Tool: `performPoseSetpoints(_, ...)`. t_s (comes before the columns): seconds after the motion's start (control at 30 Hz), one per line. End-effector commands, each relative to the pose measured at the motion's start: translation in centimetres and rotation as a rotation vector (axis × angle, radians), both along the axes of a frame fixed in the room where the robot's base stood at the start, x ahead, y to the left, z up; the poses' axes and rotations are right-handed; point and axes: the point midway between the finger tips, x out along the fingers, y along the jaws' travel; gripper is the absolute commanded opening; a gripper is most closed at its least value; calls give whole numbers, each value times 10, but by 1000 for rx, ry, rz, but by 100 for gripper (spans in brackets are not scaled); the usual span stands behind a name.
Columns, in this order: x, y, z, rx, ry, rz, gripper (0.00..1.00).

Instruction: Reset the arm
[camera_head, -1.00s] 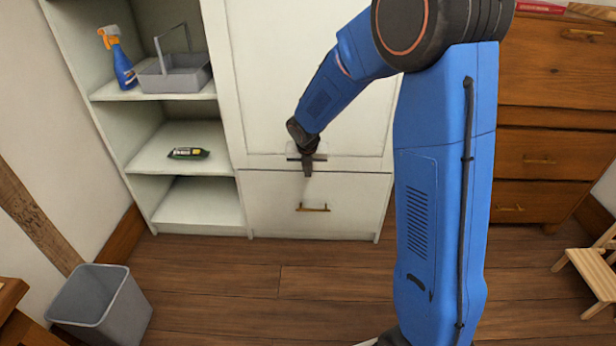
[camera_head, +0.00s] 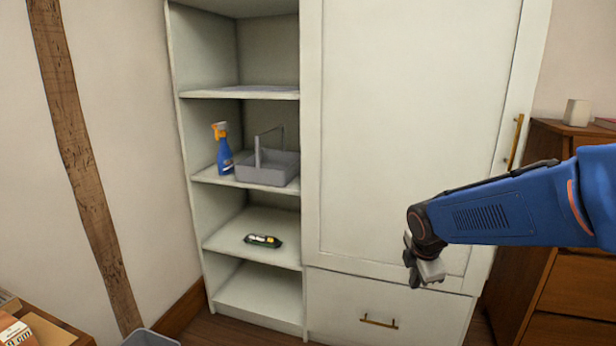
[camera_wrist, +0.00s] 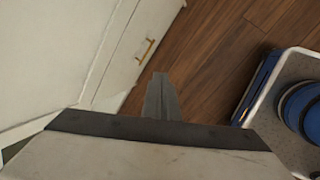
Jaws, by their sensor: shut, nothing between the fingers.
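My gripper (camera_head: 416,284) is in front of the lower part of the white wardrobe (camera_head: 410,130), at the right of the head view. The blue arm reaches in from the right edge. In the wrist view the fingers of my gripper (camera_wrist: 161,80) are together and point down toward the wooden floor. Nothing is held between them. In the head view the gripper looks apart from the wardrobe front, but the exact gap cannot be told.
A wooden dresser (camera_head: 575,285) stands at the right. A grey bin (camera_head: 150,338) shows at the bottom edge. Floor shows below the gripper (camera_wrist: 205,70).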

Motion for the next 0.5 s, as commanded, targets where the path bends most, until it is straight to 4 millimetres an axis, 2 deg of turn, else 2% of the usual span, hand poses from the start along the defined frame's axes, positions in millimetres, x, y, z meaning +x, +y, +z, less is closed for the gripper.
performPoseSetpoints(0.03,-15,-3,9,35,-16,-77,0)
performPoseSetpoints(0.2,-61,-9,28,158,-51,-353,0)
performPoseSetpoints(0.5,-143,-15,48,386,-101,-832,0)
